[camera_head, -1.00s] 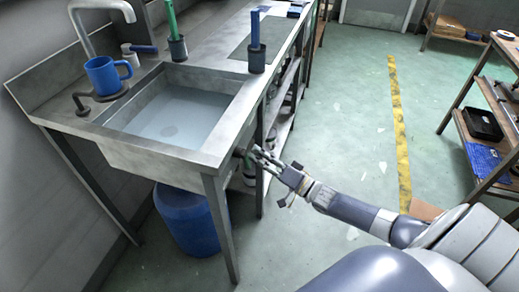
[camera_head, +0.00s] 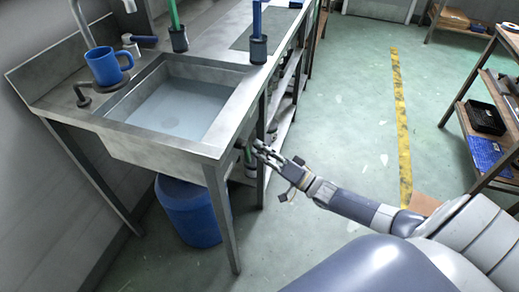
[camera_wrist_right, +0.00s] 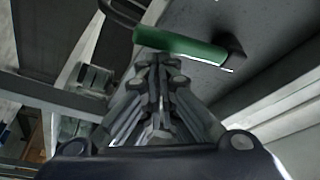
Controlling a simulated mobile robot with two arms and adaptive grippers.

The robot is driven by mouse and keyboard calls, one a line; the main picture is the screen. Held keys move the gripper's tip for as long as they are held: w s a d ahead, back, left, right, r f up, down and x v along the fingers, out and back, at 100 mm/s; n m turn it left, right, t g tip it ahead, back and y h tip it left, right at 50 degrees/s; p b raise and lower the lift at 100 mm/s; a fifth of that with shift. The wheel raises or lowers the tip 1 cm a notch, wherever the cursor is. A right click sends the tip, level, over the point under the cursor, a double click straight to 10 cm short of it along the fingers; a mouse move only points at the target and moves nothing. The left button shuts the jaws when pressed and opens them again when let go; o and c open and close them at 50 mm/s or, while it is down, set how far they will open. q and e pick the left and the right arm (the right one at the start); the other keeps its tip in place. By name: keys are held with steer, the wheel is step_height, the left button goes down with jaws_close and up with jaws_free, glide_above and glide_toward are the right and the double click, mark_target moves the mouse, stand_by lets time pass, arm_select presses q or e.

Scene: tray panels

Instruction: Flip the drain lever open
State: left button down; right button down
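The drain lever shows in the right wrist view as a green handle (camera_wrist_right: 180,46) with a dark end, under the grey sink. In the head view only a small green bit (camera_head: 247,156) of it seems to show by the sink's right leg. My right gripper (camera_wrist_right: 157,60) looks shut and empty, its fingertips just below the handle in the picture; I cannot tell whether they touch it. In the head view the right gripper (camera_head: 259,150) is beside the sink's right side, low under the rim. My left gripper is not in view.
The metal sink (camera_head: 232,112) holds water. A blue mug (camera_head: 103,66) stands on its left ledge. A blue barrel (camera_head: 190,212) is underneath. A metal leg (camera_head: 222,215) stands near my gripper. Open green floor (camera_head: 340,120) lies to the right.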

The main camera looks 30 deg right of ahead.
steer(key=v, duration=1.1)
steer(key=shift+s+d, duration=0.2)
steer(key=shift+s, duration=0.1)
steer(key=shift+f, duration=0.2)
